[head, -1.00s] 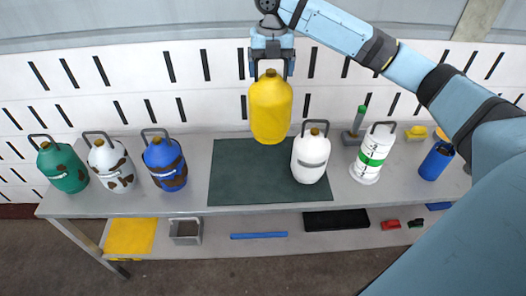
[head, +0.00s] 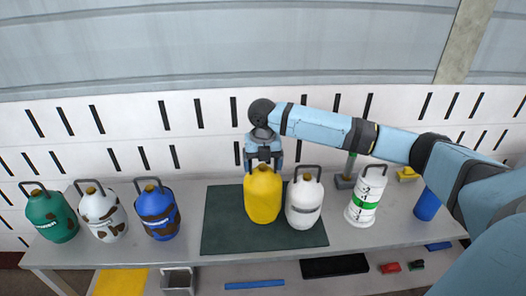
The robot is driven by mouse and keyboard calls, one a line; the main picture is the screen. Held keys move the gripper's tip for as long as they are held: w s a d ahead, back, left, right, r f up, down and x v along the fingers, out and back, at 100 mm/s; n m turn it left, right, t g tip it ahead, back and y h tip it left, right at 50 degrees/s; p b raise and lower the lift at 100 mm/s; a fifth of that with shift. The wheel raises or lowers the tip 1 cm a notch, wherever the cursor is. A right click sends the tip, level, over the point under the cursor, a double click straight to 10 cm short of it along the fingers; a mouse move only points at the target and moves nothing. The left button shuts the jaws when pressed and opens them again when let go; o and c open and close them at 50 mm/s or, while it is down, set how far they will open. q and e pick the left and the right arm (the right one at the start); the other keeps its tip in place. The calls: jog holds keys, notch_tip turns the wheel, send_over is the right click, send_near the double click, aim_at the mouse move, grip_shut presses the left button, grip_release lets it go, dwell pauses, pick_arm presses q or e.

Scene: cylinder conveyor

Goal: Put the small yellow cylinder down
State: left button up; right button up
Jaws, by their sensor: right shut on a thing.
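The small yellow cylinder (head: 263,198) is upright over the dark green mat (head: 225,226), just left of a plain white cylinder with a grey band (head: 304,204). Its base appears to be at or very near the mat; I cannot tell whether it touches. My right gripper (head: 263,168) comes from above and is shut on the top of the yellow cylinder. The gripper hides the cylinder's handle. My left gripper does not show.
Green (head: 52,217), stained white (head: 102,215) and blue (head: 158,213) cylinders stand on the left of the grey table. A white cylinder with a green band (head: 365,200) and a blue cup (head: 427,205) stand right. The mat's left part is free.

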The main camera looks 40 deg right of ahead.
jog(key=shift+f, duration=2.2)
jog(key=o, duration=1.6)
jog(key=shift+f, duration=0.15)
jog(key=shift+o, duration=0.2)
notch_tip(320, 180, up, 12)
jog(key=shift+r, duration=0.15)
jog(key=shift+a, duration=0.1)
